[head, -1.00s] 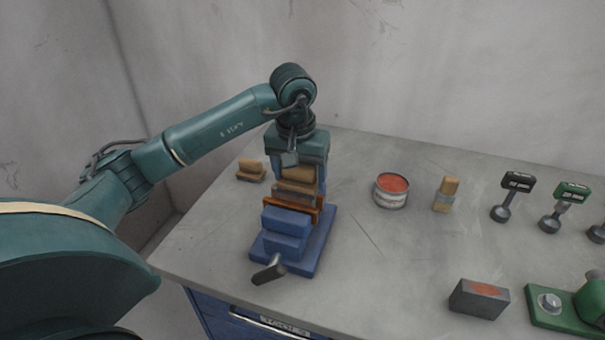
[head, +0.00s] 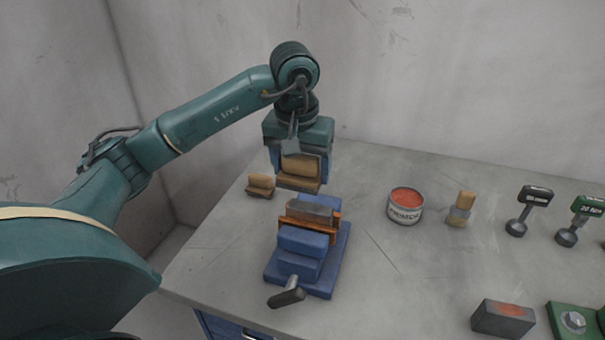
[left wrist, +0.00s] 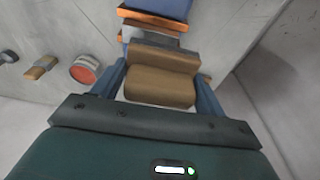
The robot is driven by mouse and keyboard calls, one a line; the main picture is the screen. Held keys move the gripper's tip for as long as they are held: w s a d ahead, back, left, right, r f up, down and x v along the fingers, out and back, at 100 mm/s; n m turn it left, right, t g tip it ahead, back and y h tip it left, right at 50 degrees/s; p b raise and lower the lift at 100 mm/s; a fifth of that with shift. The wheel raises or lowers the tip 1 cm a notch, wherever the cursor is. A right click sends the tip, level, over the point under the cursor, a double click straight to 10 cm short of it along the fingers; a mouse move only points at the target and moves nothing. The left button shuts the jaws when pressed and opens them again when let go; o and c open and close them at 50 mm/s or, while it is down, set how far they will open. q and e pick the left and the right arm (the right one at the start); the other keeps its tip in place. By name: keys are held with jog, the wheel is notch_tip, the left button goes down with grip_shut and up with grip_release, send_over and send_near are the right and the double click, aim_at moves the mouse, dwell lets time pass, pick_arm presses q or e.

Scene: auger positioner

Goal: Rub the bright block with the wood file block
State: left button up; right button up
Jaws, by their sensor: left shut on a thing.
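My left gripper (head: 300,166) is shut on the wood file block (head: 299,183), a tan wooden grip on a darker brown base. It holds this block above the blue vise (head: 303,241), with a gap beneath. In the left wrist view, the file block (left wrist: 160,85) sits between the two blue fingers. A grey block (head: 309,211), likely the bright block, sits in the vise at the orange jaws (head: 310,227). The wrist view shows part of the grey block (left wrist: 155,40) beyond the file block. My right gripper is not in view.
Another tan block (head: 260,186) lies left of the vise. A red-topped tin (head: 405,206) and a brush-like wooden item (head: 461,208) stand to the right. A grey block with a red patch (head: 503,318) lies front right. Open table lies between.

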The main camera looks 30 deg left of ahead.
pick_arm(q)
notch_tip(320, 180, up, 2)
jog(key=shift+r, duration=0.3)
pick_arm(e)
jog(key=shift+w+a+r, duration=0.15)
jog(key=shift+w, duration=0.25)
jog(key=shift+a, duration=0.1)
